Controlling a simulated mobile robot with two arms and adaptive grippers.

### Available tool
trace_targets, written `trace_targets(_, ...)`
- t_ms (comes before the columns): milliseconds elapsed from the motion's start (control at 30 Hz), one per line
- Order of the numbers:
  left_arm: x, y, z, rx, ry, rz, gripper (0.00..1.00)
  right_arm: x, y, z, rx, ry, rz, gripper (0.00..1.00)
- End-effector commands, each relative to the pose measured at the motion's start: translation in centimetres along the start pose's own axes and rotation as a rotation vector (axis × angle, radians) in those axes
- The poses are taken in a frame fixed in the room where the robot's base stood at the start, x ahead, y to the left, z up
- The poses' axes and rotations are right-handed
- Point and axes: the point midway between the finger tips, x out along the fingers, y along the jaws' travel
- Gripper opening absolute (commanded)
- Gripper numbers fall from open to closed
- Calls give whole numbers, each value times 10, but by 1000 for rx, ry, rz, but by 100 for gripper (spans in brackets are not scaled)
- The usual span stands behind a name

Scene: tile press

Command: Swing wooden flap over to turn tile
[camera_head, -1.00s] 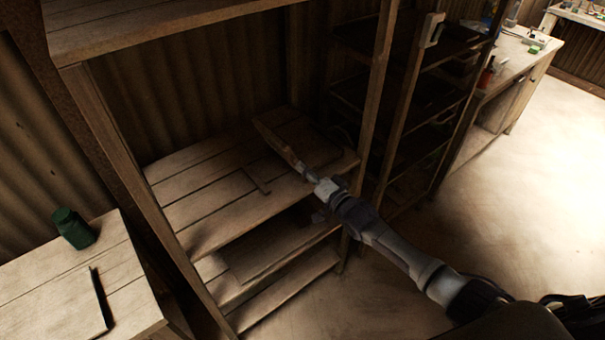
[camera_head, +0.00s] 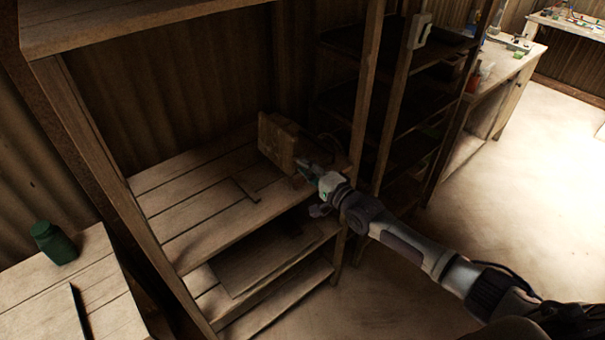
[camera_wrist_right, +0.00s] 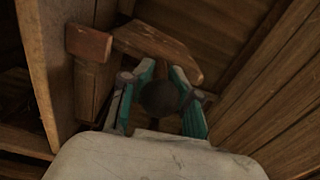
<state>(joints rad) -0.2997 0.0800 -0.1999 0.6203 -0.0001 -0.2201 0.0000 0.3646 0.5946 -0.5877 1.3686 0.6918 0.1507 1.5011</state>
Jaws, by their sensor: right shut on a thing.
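The wooden flap (camera_head: 277,143) stands raised, tilted, at the right end of the wooden shelf (camera_head: 190,205), its broad face turned to the head camera. My right gripper (camera_head: 304,170) is at the flap's lower right edge. In the right wrist view, the teal fingers of my right gripper (camera_wrist_right: 163,92) are around a dark round part, with wooden pieces (camera_wrist_right: 155,46) just beyond. The gripper is shut on the flap; the exact grip point is too dark to tell. I cannot make out a tile. My left gripper is not in view.
A thin wooden strip (camera_head: 245,188) lies on the shelf left of the flap. A shelf post (camera_head: 362,120) stands close to my right arm. A green jar (camera_head: 54,243) stands on the side table at left. The shelf's left part is clear.

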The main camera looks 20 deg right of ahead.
Motion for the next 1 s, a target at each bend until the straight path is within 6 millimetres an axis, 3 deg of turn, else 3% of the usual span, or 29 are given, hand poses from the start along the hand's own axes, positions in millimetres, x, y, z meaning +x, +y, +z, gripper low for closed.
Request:
trace_targets(33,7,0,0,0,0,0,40,-2,8,-4,20,2,10,0)
trace_targets(500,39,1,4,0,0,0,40,-2,12,-20,243,4,10,0)
trace_targets(1000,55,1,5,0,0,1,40,-2,14,-27,367,4,12,0)
